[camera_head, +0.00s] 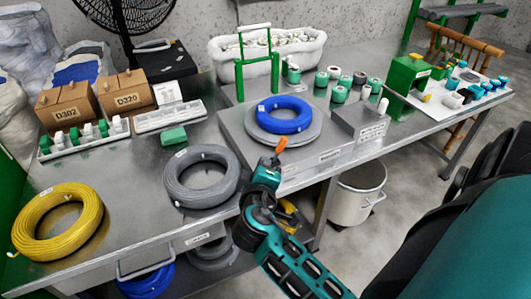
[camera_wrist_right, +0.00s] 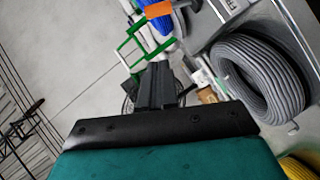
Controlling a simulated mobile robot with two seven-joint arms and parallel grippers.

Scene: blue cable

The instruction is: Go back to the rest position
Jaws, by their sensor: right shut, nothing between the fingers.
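The blue cable coil (camera_head: 285,115) lies on a grey round disc (camera_head: 258,133) on a low metal platform. It shows partly at the top of the right wrist view (camera_wrist_right: 186,20). My right gripper (camera_head: 268,172) is above the table's front edge, in front of the platform and to the right of the grey coil, apart from the blue cable. Its fingers (camera_wrist_right: 157,86) are together and empty in the wrist view. A small orange piece (camera_head: 281,145) shows just past the gripper; I cannot tell what it belongs to. My left gripper is not in view.
A grey cable coil (camera_head: 201,176) and a yellow coil (camera_head: 57,221) lie on the table. A green frame (camera_head: 275,72) stands behind the blue cable. Green spools (camera_head: 340,95) and a metal block (camera_head: 360,123) are to its right. A white bucket (camera_head: 356,194) stands on the floor.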

